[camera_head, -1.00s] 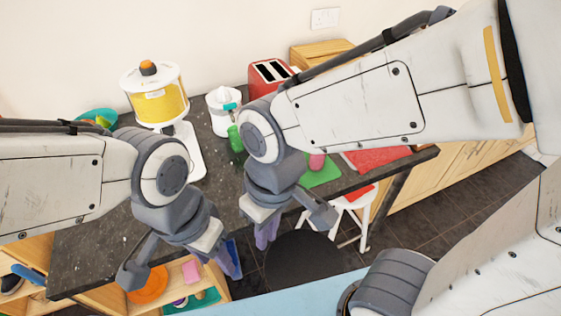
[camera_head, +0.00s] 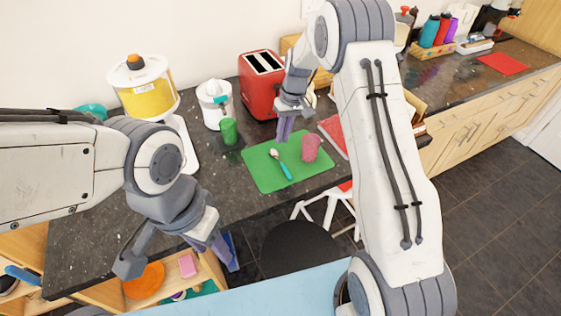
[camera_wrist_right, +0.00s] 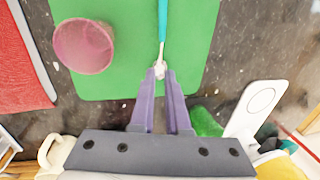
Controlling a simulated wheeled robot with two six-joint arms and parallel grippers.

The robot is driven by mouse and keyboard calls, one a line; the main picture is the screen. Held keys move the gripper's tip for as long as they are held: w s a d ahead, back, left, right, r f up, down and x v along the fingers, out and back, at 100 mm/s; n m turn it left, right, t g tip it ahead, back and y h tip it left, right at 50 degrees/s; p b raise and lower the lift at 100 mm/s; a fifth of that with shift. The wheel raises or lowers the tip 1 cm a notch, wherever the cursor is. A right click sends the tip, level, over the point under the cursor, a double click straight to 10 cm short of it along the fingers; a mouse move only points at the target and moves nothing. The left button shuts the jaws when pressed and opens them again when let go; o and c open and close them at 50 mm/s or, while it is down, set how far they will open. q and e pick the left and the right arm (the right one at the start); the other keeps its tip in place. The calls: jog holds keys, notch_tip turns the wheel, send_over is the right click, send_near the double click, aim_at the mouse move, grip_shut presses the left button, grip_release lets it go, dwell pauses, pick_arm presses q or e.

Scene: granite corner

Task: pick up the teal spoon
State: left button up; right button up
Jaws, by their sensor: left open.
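The teal spoon (camera_head: 286,171) lies on a green mat (camera_head: 256,178) on the dark counter, its pale bowl toward the back. In the right wrist view the spoon's teal handle (camera_wrist_right: 163,22) points away, and its bowl appears at the fingertips. My right gripper (camera_head: 284,138) is above the mat's back edge, near the bowl end. In the wrist view my right gripper (camera_wrist_right: 161,74) has a gap between its purple fingers; it is open, and contact with the spoon cannot be told. My left gripper (camera_head: 216,252) is open and empty in front of the counter edge.
A pink cup (camera_head: 311,148) stands right of the spoon on the mat. A green cup (camera_head: 228,131), white juicer (camera_head: 215,103) and red toaster (camera_head: 261,85) stand behind. A red book-like item (camera_head: 335,134) lies to the right. A dark-seated stool (camera_head: 298,248) is in front.

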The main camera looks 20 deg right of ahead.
aim_at(278, 158)
jog(key=shift+s+a+f, duration=0.1)
jog(key=shift+a+f, duration=0.05)
jog(key=shift+f, duration=0.8)
jog(key=f+p, duration=0.2)
jog(key=f, duration=0.1)
jog(key=a+f+p, duration=0.1)
jog(key=shift+s+f, duration=0.25)
jog(key=shift+f, duration=0.45)
grip_shut()
jog(key=shift+r, duration=0.1)
